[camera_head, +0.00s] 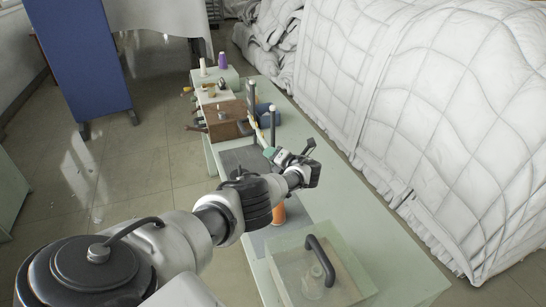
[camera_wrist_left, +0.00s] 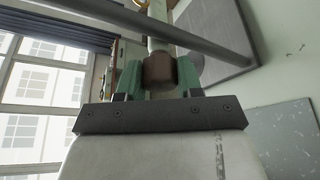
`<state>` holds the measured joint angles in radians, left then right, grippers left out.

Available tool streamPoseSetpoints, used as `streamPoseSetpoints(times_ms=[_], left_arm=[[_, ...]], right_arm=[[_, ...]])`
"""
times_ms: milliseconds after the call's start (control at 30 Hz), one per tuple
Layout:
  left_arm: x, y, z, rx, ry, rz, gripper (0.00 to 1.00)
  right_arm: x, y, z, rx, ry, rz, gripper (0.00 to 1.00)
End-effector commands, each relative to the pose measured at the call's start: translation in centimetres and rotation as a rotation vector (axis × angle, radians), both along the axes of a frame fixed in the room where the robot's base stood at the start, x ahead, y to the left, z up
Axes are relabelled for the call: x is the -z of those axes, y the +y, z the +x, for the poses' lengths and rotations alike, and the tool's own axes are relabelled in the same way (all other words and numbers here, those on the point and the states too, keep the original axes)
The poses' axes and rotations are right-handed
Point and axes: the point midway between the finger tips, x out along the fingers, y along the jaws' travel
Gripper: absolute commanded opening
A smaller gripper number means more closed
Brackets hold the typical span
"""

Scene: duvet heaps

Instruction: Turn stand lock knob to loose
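My left gripper (camera_head: 283,155) reaches in from the left over the pale green table, beside a stand with upright posts (camera_head: 272,122). In the left wrist view its two green fingers (camera_wrist_left: 160,76) stand on either side of a dark brown cylindrical knob (camera_wrist_left: 160,68). The knob sits at the end of a pale shaft, between the fingers. Whether the fingers press on it or leave a thin gap cannot be told. A grey rod (camera_wrist_left: 205,42) runs slantwise behind the fingers. In the head view the knob is hidden by the gripper. My right gripper is not in view.
On the table (camera_head: 375,240) are a clear box with a black handle (camera_head: 320,258), an orange cylinder (camera_head: 279,214) under my wrist and a brown wooden box (camera_head: 226,120). A purple-topped spool (camera_head: 222,60) stands farther back. White duvet heaps (camera_head: 440,100) crowd the right side.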

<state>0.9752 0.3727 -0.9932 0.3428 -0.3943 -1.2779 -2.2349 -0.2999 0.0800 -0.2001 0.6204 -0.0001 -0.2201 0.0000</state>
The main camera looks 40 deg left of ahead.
Motion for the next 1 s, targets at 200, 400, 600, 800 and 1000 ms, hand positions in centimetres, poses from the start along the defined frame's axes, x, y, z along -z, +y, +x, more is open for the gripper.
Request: streamPoseSetpoints(times_ms=[200, 400, 600, 800, 1000], left_arm=[[0.0, 0.0, 0.0, 0.0, 0.0, 0.0, 0.61], [0.0, 0.0, 0.0, 0.0, -0.001, 0.0, 0.61], [-0.7, -1.7, -0.2, 0.003, 0.0, -0.002, 0.61], [-1.6, -5.6, -0.8, 0.004, 0.0, -0.003, 0.61], [-1.9, -8.9, -1.2, 0.002, 0.0, -0.002, 0.61]], right_arm=[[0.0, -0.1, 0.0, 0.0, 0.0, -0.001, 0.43], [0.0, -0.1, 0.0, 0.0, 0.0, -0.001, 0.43], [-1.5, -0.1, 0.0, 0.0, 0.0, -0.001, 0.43], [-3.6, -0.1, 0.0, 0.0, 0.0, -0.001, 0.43], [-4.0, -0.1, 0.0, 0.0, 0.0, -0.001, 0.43]])
